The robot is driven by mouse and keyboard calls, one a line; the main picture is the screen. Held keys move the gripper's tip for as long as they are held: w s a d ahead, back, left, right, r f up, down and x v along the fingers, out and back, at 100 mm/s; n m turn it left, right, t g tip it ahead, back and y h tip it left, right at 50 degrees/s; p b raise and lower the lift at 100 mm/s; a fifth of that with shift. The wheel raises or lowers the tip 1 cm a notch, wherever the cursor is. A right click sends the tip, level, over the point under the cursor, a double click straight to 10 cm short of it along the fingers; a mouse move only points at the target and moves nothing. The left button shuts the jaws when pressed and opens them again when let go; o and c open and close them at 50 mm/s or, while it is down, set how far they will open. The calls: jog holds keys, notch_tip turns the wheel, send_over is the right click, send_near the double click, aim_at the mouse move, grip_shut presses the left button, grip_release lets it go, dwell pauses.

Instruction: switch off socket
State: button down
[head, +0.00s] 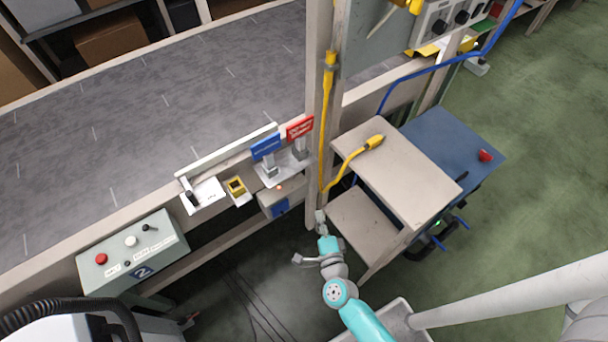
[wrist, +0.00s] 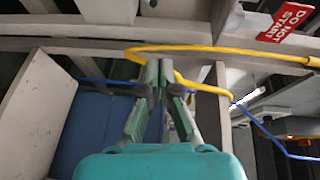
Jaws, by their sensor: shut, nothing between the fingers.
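A grey socket box (head: 277,198) with a blue socket face (head: 281,207) and a small lit orange-red spot is mounted below the conveyor edge, left of the upright post. Its switch position is too small to tell. My gripper (head: 320,215) is shut and empty, to the right of the box near the foot of the post and apart from the box. In the wrist view my gripper (wrist: 158,68) has its fingertips together, close to a yellow cable (wrist: 205,49). I cannot tell whether they touch it. The socket face is not clear in the wrist view.
The post (head: 318,110) and hanging yellow cable (head: 326,110) stand beside my gripper. A shelved cart (head: 410,190) with a yellow plug (head: 375,141) is to the right. Blue and red signs (head: 300,128) stand above the box. A control box (head: 130,255) is at left.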

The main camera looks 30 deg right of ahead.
aim_at(304, 180)
jog(key=w+f+m+h, duration=0.1)
jog(key=w+m, duration=0.3)
jog(key=w, duration=0.4)
jog(key=shift+w+d+f+m+g, duration=0.3)
jog(key=shift+f+g, duration=0.1)
jog(key=shift+f, duration=0.25)
jog(key=shift+w, duration=0.15)
jog(key=x, duration=0.9)
jog(key=shift+w+d, duration=0.2)
jog(key=shift+w, duration=0.15)
